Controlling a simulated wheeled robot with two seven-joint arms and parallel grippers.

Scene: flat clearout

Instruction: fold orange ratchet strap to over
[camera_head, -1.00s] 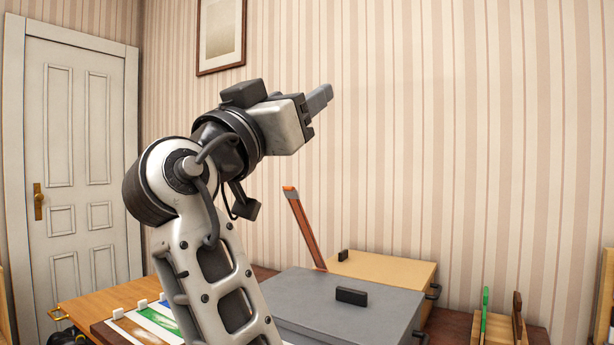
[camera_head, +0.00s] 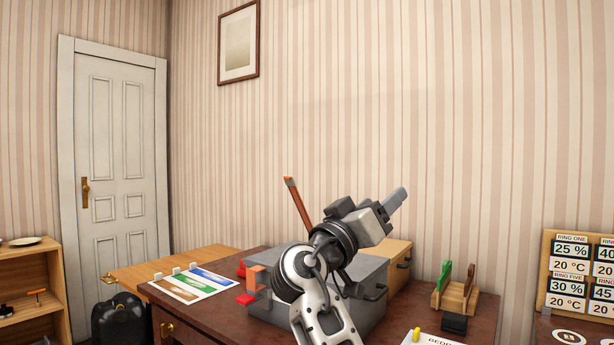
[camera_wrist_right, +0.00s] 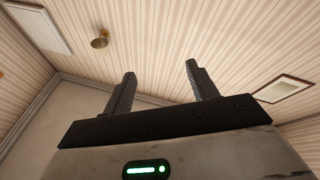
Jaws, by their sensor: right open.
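A thin orange strip (camera_head: 298,203), which may be the ratchet strap, stands tilted up behind a grey box (camera_head: 370,308) in the head view; its lower end is hidden. A small orange piece (camera_head: 256,278) sits at the box's left side, with red pieces (camera_head: 246,299) beside it. My right gripper (camera_head: 397,197) is raised in front of the box, pointing up and right, apart from the strip. The right wrist view shows its two fingers (camera_wrist_right: 160,78) spread with nothing between them. My left gripper is not in view.
The dark wooden desk (camera_head: 220,312) carries a colour-striped sheet (camera_head: 192,284), a tan box (camera_head: 400,265) and a wooden rack (camera_head: 455,298). A sign board (camera_head: 580,270) stands at the right. A low shelf (camera_head: 30,305) and a black bag (camera_head: 120,320) are at the left.

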